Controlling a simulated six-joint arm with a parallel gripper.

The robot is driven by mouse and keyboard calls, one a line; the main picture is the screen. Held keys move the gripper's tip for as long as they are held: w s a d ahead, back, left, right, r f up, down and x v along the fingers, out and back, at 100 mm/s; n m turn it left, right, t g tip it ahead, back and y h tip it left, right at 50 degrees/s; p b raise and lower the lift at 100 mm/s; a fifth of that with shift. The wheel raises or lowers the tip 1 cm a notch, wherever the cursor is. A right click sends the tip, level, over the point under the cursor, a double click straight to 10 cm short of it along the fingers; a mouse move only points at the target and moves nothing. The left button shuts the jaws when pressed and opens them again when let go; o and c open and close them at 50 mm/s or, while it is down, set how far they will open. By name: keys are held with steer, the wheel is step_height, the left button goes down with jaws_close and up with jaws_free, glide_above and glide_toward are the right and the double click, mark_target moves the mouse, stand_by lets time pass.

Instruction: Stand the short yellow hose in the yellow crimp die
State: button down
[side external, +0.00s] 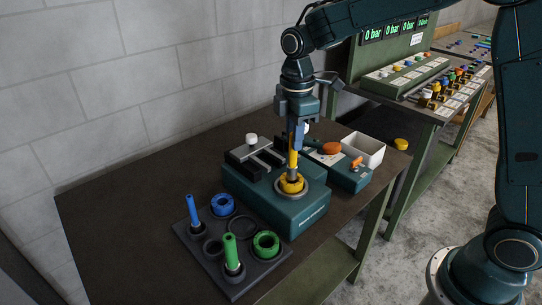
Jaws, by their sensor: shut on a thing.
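The short yellow hose (293,159) is upright in my gripper (294,147), whose jaws are shut on its upper part. The yellow crimp die (291,184) sits in a round grey seat on top of the dark green crimp machine (258,195). The hose is directly above the die. A grey piece shows at the hose's lower end, at the die's middle. I cannot tell how deep the lower end is in the die.
A dark tray (262,270) at the front holds a blue hose (192,209), a green hose (230,250), a blue die (222,204) and a green die (266,244). A white bin (366,152) and a small green device (346,180) stand behind. The table's left part is clear.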

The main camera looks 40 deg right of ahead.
steer(key=shift+f, duration=1.7)
steer(key=c, duration=1.3)
jaws_free()
steer(key=shift+o, duration=0.2)
steer(key=shift+r, duration=0.1)
step_height(320, 180, up, 14)
steer(key=shift+f, duration=0.2)
steer(key=shift+r, duration=0.1)
step_height(320, 180, up, 7)
steer(key=shift+s, duration=0.1)
